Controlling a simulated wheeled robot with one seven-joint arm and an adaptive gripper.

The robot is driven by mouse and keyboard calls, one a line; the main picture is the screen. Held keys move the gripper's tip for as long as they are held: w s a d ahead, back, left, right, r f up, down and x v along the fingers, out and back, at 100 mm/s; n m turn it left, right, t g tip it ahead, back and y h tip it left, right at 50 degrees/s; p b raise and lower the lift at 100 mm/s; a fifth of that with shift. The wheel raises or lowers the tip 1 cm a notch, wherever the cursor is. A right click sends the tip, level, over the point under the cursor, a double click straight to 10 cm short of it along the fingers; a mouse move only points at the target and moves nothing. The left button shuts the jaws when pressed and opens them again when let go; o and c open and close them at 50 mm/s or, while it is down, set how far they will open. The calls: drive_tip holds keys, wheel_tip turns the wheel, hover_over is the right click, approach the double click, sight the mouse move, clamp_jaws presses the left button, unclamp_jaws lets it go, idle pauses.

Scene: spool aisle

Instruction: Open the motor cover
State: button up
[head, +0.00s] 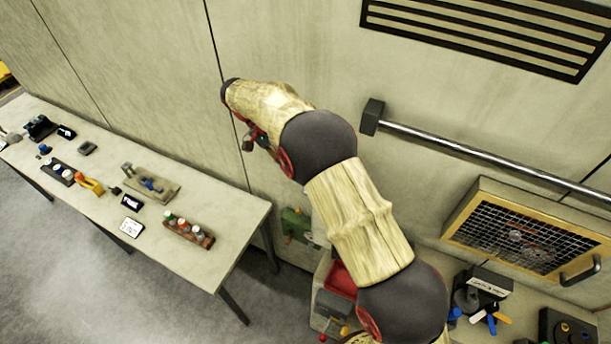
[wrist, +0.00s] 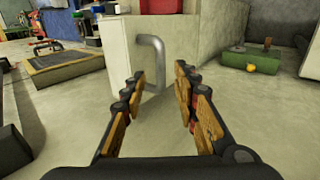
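A yellow-framed box with a dark mesh front (head: 525,235) is on the right in the head view and looks like the motor cover. It has a dark bar handle (head: 580,270) at its lower right and appears shut. Round parts show faintly behind the mesh. My gripper (head: 250,140) is high in front of the wall, well left of the box and partly hidden by my arm. In the wrist view my gripper (wrist: 160,92) is open, with nothing between its fingers. A low, yellow-edged dark panel (wrist: 70,68) shows at left there; I cannot tell if it is the same cover.
A grey rail (head: 480,155) runs along the wall above the mesh box. A bench (head: 235,215) with several small items stands at left. Tools and a red bin (head: 340,280) crowd below my arm. A bent grey pipe (wrist: 152,60) stands beyond my fingers.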

drive_tip(key=v, duration=0.7)
drive_tip(key=shift+a+r, duration=0.2)
drive_tip(key=shift+r, duration=0.05)
